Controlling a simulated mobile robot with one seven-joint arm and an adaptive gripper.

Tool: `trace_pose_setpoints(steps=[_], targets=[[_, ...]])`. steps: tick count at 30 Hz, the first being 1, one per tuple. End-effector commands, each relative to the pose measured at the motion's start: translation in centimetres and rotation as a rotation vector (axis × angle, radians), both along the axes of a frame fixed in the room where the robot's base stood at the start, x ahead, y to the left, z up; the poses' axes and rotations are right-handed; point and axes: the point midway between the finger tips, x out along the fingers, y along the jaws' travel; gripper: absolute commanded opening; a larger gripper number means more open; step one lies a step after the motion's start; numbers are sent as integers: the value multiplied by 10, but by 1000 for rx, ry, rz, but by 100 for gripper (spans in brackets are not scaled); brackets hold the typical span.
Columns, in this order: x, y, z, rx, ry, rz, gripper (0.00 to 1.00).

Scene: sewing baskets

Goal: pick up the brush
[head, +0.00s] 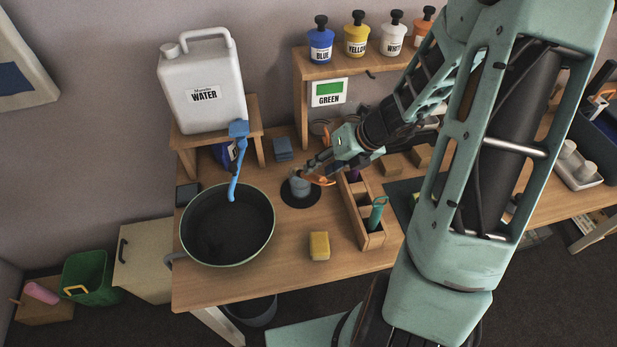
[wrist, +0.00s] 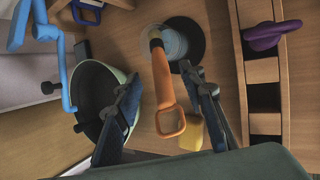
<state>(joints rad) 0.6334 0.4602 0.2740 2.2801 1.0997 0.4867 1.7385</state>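The brush appears to be the orange-handled tool (wrist: 163,85) with a square loop at its handle end. Its other end is in a grey cup (wrist: 172,42) on a dark round mat, and its bristles are hidden. In the head view the orange handle (head: 320,179) leans out to the right of the cup (head: 299,187). My gripper (wrist: 160,73) is open, with one finger on each side of the handle and visible gaps between. In the head view my gripper (head: 312,167) is just above the cup, partly covering the tool.
A wooden caddy (head: 374,240) with a teal-handled tool (head: 377,211) stands right of the cup. A dark basin (head: 228,262) is at left under the blue tap (head: 237,160) of a white water jug (head: 203,90). A yellow block (head: 319,246) lies in front.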

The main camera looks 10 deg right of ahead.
Motion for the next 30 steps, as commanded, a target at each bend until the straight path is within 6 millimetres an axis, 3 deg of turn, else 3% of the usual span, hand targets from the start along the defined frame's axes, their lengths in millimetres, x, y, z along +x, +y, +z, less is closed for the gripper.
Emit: trace_pose_setpoints(steps=[13, 23, 30], targets=[[12, 20, -44, 1, 1, 1, 37], [15, 24, -49, -1, 0, 0, 37], [15, 24, -49, -1, 0, 0, 14]])
